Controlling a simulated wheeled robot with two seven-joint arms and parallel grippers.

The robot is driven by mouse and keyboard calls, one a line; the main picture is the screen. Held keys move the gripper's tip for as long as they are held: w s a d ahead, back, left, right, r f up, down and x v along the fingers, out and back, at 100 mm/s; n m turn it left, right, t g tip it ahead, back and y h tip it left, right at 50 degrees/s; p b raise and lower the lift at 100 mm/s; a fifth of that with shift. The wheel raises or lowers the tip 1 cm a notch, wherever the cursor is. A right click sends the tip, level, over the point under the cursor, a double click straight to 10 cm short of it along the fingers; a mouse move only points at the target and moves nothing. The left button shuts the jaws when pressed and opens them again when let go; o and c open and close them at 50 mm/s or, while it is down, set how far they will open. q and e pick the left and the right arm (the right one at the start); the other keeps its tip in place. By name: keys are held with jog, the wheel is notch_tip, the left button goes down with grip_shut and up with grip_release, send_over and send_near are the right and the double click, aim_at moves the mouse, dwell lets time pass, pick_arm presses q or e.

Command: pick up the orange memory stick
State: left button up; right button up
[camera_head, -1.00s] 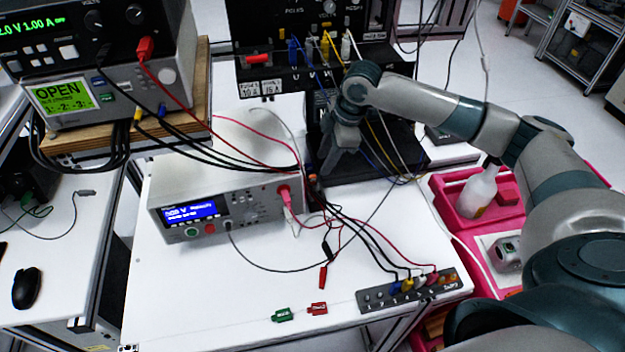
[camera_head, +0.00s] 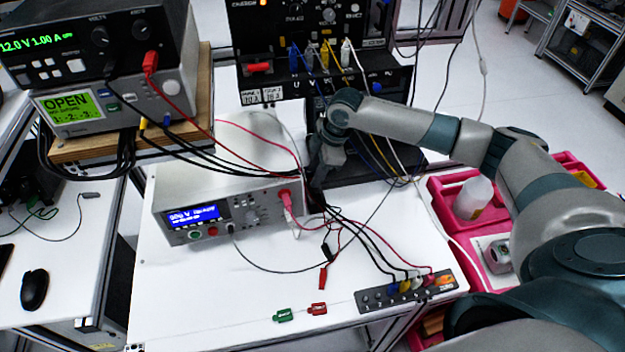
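My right gripper (camera_head: 317,184) reaches down behind the right end of the white bench meter (camera_head: 215,205), beside its red plug and the bundle of cables. Its fingertips are small, dark and partly lost among the cables, so I cannot see whether they are open or shut. I cannot make out the orange memory stick; the spot at the fingertips is hidden or too dark. My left gripper is not in view.
Black and red cables run from beside the gripper to a grey terminal strip (camera_head: 405,291). A green connector (camera_head: 286,315) and a red one (camera_head: 317,309) lie at the table front. A black equipment rack (camera_head: 318,82) stands behind. Pink trays (camera_head: 455,205) stand at right.

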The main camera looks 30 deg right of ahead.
jog(key=shift+x, duration=0.95)
jog(key=shift+d, duration=0.1)
grip_shut()
